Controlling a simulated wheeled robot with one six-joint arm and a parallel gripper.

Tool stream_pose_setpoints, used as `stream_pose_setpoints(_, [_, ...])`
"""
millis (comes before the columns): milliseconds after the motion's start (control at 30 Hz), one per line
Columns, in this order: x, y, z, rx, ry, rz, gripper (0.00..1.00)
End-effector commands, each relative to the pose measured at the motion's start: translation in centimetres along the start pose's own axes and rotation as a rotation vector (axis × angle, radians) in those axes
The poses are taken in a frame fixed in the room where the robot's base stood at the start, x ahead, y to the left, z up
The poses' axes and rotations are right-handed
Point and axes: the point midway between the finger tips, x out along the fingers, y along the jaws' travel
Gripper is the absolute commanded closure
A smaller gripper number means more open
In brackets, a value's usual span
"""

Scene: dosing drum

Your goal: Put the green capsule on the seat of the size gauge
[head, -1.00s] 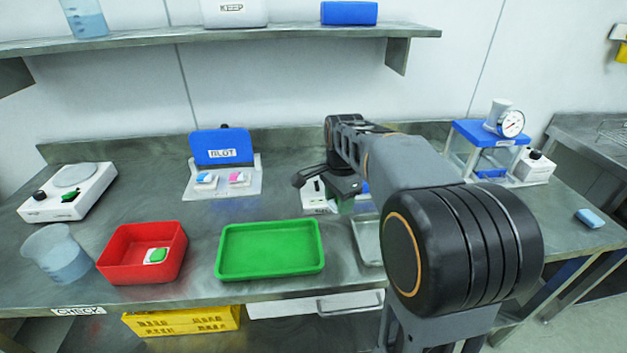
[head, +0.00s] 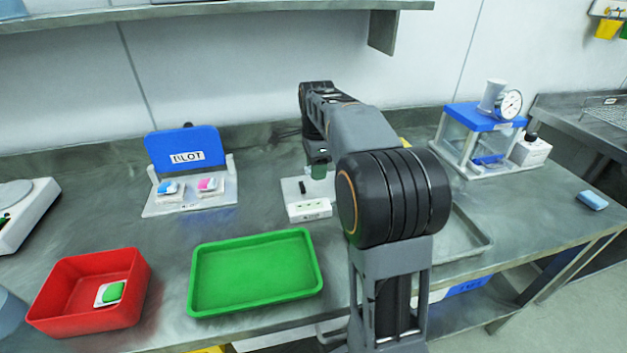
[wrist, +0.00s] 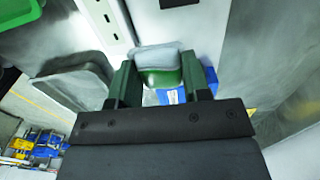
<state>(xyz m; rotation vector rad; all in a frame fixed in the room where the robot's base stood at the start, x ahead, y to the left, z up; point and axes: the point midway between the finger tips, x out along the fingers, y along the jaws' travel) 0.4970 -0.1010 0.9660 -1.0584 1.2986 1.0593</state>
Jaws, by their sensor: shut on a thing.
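My gripper (wrist: 160,82) is shut on a green capsule (wrist: 160,75) with a pale grey upper part, held between its two dark green fingers in the wrist view. In the head view the gripper (head: 318,172) hangs over a white device (head: 310,209) with a black slot mark, probably the size gauge. The white device also shows in the wrist view (wrist: 104,28), left of the capsule. A blue piece with a white label (wrist: 209,77) lies behind the capsule there. The gauge's seat is not clearly visible, and I cannot tell whether the capsule touches anything.
A red bin (head: 60,290) holds another green-and-white piece (head: 111,293). A green tray (head: 255,272) stands in front, and a metal tray (head: 470,232) lies at right. The BLOT stand (head: 186,150) is left of the gauge. A blue-topped clear case (head: 484,118) stands at right.

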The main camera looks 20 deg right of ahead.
Motion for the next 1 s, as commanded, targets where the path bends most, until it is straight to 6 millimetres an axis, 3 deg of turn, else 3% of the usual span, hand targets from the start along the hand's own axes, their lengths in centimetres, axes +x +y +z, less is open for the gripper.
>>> stream_pose_setpoints(133, [1.7,-1.4,-0.1,-0.001,0.000,0.000,0.82])
stream_pose_setpoints(467, [3.0,-2.5,-0.1,-0.002,0.000,0.000,0.82])
stream_pose_setpoints(700, [6.1,-2.7,-0.2,-0.003,0.000,0.001,0.82])
stream_pose_setpoints(1000, [6.4,-2.8,-0.1,-0.003,0.000,-0.002,0.82])
